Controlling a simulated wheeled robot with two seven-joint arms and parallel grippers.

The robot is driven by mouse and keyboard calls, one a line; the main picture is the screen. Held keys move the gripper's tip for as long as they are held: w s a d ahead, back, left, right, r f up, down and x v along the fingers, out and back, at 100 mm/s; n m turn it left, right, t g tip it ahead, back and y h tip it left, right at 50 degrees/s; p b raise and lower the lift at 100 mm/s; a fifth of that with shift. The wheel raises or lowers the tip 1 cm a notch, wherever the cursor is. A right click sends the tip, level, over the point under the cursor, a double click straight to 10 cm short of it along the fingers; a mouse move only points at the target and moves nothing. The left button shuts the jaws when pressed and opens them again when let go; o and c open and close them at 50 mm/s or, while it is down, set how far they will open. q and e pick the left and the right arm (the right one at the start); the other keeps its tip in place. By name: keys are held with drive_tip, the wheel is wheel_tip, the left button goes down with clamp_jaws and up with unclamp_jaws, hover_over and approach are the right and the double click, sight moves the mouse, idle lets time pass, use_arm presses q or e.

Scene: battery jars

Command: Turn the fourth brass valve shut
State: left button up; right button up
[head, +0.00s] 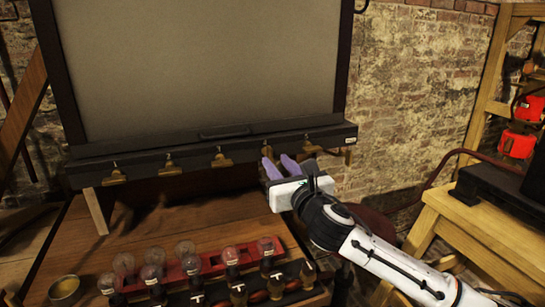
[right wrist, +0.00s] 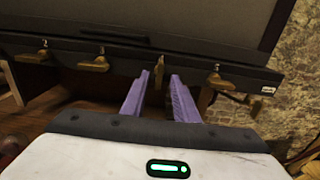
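A row of brass valves hangs along the front of a dark ledge. In the head view the first (head: 114,177), second (head: 168,167) and third (head: 221,160) show clear, with broad handles. The fifth (head: 311,148) is just right of my right gripper (head: 275,158). The fourth valve (right wrist: 160,72) is hidden by the gripper in the head view. In the right wrist view it shows narrow between the two purple fingertips. My right gripper is open, one finger on each side of it; I cannot tell if they touch it. My left gripper is not in view.
A large grey panel (head: 200,65) stands above the dark ledge (head: 130,153). Below, a wooden table (head: 210,215) holds a red rack (head: 210,262) with several glass bulbs and a round tin (head: 63,288). A wooden bench (head: 470,215) stands at the right.

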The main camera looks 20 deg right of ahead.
sight(272, 156)
drive_tip(key=shift+w, duration=2.05)
clamp_jaws()
